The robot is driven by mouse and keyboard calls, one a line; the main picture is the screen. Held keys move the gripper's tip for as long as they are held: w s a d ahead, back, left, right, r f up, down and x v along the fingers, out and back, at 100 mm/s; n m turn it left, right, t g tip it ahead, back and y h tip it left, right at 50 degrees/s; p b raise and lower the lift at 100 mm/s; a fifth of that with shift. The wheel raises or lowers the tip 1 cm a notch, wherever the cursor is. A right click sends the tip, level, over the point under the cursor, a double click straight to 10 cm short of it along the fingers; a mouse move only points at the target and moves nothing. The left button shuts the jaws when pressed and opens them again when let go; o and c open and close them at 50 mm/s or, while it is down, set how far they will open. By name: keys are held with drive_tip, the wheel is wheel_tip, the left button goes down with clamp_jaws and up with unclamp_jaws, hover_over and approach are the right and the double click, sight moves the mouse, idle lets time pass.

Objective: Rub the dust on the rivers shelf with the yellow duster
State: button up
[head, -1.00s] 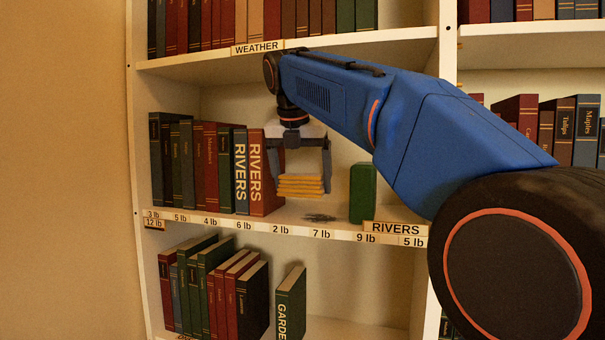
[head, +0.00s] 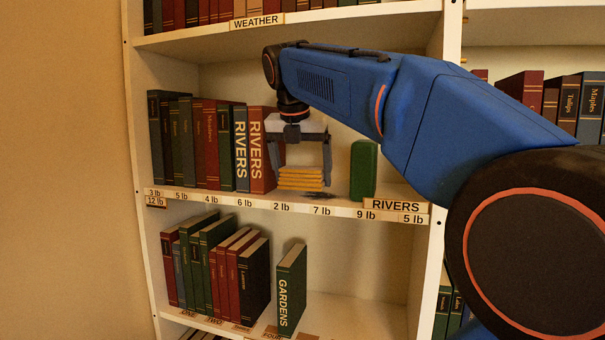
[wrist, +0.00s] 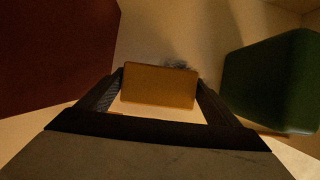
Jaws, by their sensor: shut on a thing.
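My gripper (head: 301,168) is shut on the yellow duster (head: 301,178), a folded stack of yellow cloth. The duster is at or just above the rivers shelf (head: 235,197); I cannot tell if it touches. The dust (head: 322,196) is a dark smudge on the shelf at the duster's right front. In the wrist view the duster (wrist: 160,85) sits between both fingers, and part of the dust (wrist: 178,65) shows just past its far edge. The RIVERS label (head: 395,206) is on the shelf's front edge at right.
Red and blue-grey RIVERS books (head: 262,150) stand close left of my gripper. A green block (head: 363,170) stands close right. The WEATHER shelf (head: 200,34) is above my arm. A GARDENS book (head: 291,290) stands on the shelf below.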

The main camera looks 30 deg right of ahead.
sight(321, 181)
drive_tip(key=shift+f, duration=0.95)
idle(0.4)
drive_tip(key=shift+d, duration=0.1)
drive_tip(key=shift+s+d, duration=0.7)
drive_tip(key=shift+s, duration=0.2)
drive_tip(key=shift+s+d, duration=0.65)
drive_tip(key=shift+s, duration=0.25)
drive_tip(key=shift+s+d+f, duration=0.1)
drive_tip(key=shift+s+d, duration=0.35)
drive_tip(key=shift+s, duration=0.15)
drive_tip(key=shift+s+d, duration=0.4)
drive_tip(key=shift+s, duration=0.2)
drive_tip(key=shift+s+d, duration=1.1)
drive_tip(key=shift+s, duration=0.25)
drive_tip(key=shift+w, duration=0.1)
